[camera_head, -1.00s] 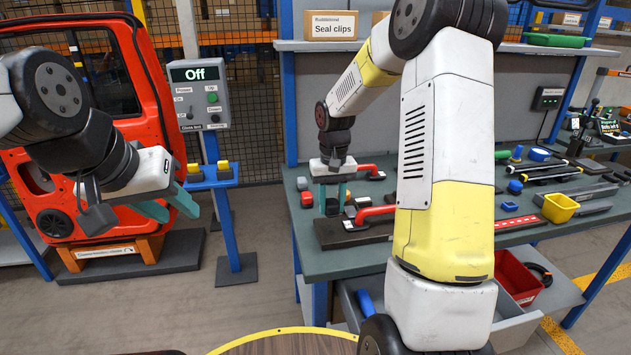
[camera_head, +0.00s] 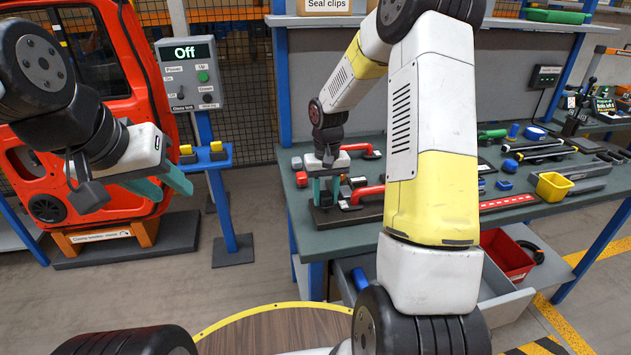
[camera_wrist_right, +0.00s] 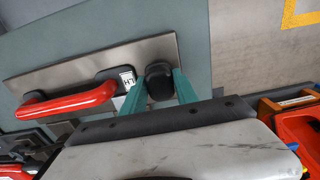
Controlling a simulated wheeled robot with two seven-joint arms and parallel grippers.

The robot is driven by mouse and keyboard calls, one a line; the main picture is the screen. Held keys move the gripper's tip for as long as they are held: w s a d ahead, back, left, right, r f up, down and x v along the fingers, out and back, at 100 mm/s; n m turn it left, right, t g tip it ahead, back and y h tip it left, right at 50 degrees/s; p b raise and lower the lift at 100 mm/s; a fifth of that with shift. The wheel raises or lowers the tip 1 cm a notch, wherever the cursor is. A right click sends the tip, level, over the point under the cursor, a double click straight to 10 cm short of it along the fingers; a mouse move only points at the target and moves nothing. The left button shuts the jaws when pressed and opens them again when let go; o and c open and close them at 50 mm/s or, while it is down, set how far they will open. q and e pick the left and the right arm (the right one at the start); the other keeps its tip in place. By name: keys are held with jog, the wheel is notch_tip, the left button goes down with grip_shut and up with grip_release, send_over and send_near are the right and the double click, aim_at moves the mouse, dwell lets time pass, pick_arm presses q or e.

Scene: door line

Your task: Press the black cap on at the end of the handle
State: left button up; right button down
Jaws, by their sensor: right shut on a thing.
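A red handle (camera_head: 368,193) with a black mount lies on a plate (camera_head: 348,216) on the bench. In the right wrist view the red handle (camera_wrist_right: 68,101) shows its "LH" label on the mount, over the metal plate (camera_wrist_right: 60,76). My right gripper (camera_head: 326,196) is low at the left end of this handle, its teal fingers pointing down. In the right wrist view it is shut on the black cap (camera_wrist_right: 158,81), beside the labelled end of the mount. I cannot tell whether cap and handle touch. My left gripper (camera_head: 162,186) is open and empty, away from the bench.
Another red handle (camera_head: 358,148) lies further back on the bench (camera_head: 470,232). A red car door (camera_head: 85,90) and a control box reading "Off" (camera_head: 188,75) stand left.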

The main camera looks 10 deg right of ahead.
aim_at(326, 194)
jog(key=shift+f, duration=0.55)
dwell(0.9)
jog(key=c, duration=0.9)
grip_release()
jog(key=shift+o, duration=0.2)
jog(key=shift+r, duration=3.85)
